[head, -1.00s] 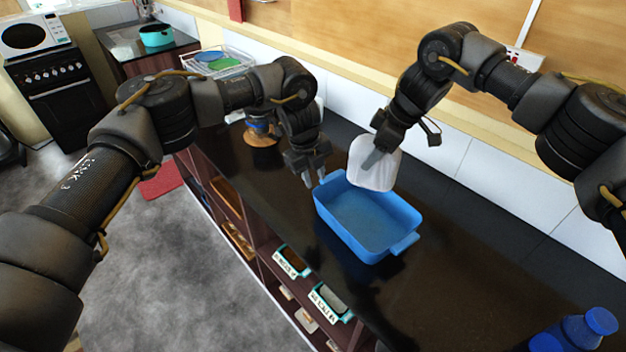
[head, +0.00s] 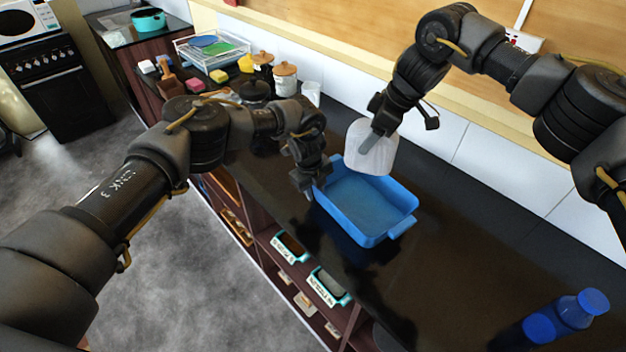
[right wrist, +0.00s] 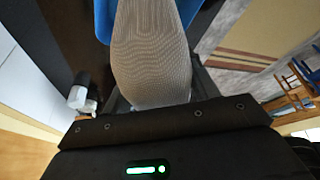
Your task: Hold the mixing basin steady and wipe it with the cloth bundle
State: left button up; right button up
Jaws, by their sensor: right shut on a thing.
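The blue rectangular mixing basin (head: 400,197) stands on the dark counter, its inside facing up. My left gripper (head: 316,186) is at the basin's left end, by the end handle. Its fingers overlap the rim there, and I cannot make out whether they are closed on it. My right gripper (head: 372,143) is shut on the pale cloth bundle (head: 378,160), which hangs over the basin's back left part. In the right wrist view the cloth (right wrist: 150,50) fills the top centre, with a strip of the blue basin (right wrist: 105,18) beside it.
Canisters (head: 285,80), sponges and a dish rack (head: 212,52) are at the far left. A tiled wall (head: 490,145) runs behind.

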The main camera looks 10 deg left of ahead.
pick_arm(q)
jog(key=shift+w+d+f, duration=0.1)
jog(key=shift+f, duration=0.55)
grip_shut()
